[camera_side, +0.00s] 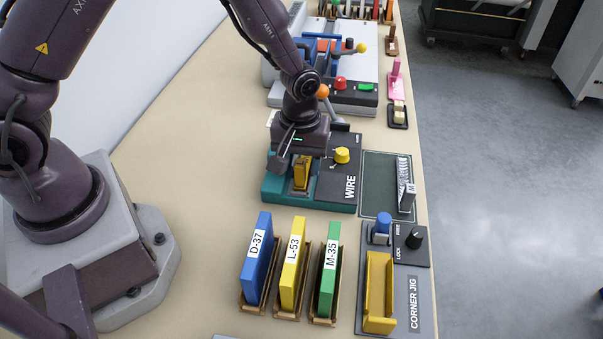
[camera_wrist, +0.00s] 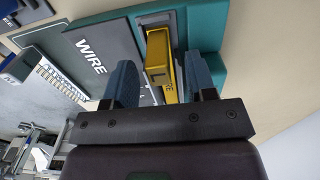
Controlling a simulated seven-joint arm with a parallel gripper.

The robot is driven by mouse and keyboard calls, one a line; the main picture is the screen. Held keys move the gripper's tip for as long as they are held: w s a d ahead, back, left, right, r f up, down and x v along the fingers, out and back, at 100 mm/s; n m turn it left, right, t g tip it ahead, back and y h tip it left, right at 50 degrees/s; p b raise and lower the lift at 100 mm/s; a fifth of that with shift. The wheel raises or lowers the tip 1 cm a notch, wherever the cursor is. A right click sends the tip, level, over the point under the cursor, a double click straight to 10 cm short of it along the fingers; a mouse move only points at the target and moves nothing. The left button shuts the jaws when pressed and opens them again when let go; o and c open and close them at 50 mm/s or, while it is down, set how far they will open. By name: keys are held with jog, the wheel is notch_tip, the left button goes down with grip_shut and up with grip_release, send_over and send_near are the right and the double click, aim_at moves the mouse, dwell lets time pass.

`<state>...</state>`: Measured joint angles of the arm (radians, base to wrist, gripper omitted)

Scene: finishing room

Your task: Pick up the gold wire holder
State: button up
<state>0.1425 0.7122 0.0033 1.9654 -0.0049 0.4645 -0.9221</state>
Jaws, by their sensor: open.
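The gold wire holder (camera_side: 301,174) stands in the teal base of the station marked WIRE, under my gripper in the side view. In the wrist view the gold holder (camera_wrist: 163,62) shows as a yellow block with dark lettering, partly cut off by my gripper body. My gripper (camera_wrist: 162,82) is open, with one blue-grey finger on each side of the holder and a visible gap to each. In the side view my gripper (camera_side: 302,160) is low over the station and hides part of the holder. Contact cannot be told.
The yellow knob (camera_side: 342,155) stands close to the right of my gripper. Blue, yellow and green books (camera_side: 293,268) stand in front, beside the corner jig (camera_side: 408,290). A dark green mat (camera_side: 381,185) with a labelled rack lies to the right. Machines with coloured knobs stand behind.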

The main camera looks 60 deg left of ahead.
jog(key=shift+f, duration=0.2)
grip_shut()
jog(key=shift+r, duration=0.1)
